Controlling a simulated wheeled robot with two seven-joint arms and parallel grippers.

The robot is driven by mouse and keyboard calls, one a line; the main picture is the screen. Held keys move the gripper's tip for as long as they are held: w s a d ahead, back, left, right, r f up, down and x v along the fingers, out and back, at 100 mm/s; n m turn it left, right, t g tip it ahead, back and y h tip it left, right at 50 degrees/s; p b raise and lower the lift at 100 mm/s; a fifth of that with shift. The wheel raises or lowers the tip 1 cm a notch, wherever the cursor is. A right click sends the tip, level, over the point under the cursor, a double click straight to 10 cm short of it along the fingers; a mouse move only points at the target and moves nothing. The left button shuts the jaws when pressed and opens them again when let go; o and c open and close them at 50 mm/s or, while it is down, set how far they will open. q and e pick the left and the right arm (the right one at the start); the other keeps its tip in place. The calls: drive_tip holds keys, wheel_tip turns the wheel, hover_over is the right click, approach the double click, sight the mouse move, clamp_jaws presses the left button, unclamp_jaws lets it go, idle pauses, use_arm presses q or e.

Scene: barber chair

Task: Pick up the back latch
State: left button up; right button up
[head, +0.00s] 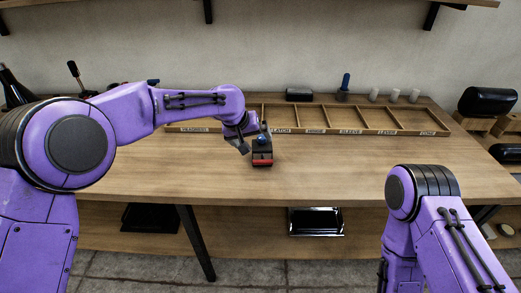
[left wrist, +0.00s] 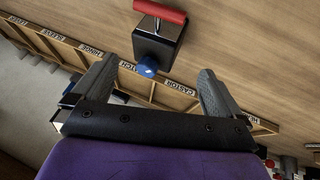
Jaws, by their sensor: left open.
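The thing I take for the back latch is a black block with a blue knob and a red bar (head: 262,158). It sits on the wooden workbench (head: 330,170) just in front of the tray. In the left wrist view the block (left wrist: 158,42) shows ahead of the fingers, with its blue knob between the fingertips and its red bar at the far side. My left gripper (head: 251,142) is right at the block in the head view. In the left wrist view the left gripper (left wrist: 160,68) is open, with nothing clamped. My right gripper is not visible; only the right arm shows.
A long, low wooden tray with labelled compartments (head: 350,131) lies behind the block. A blue-topped bottle (head: 344,84) and several white cups stand behind it. Black cushions (head: 487,101) are at the right. The bench front is clear.

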sight(261, 150)
use_arm(q)
drive_tip(key=x, duration=0.1)
drive_tip(key=p+x, duration=0.1)
drive_tip(key=x, duration=0.1)
drive_tip(key=s+d+x, duration=0.1)
drive_tip(key=x, duration=0.1)
drive_tip(key=shift+w+f+p, duration=0.1)
drive_tip(key=shift+f+p, duration=0.2)
drive_tip(key=shift+w+d+f, duration=0.1)
drive_tip(key=shift+w+f, duration=0.1)
drive_tip(key=shift+f, duration=0.3)
drive_tip(key=shift+r, duration=0.1)
drive_tip(key=c, duration=1.5)
drive_tip(key=shift+r, duration=0.55)
clamp_jaws()
drive_tip(key=s+r+b, duration=0.4)
drive_tip(key=s+r, duration=0.8)
drive_tip(key=s, duration=0.2)
drive_tip(key=shift+f, duration=0.1)
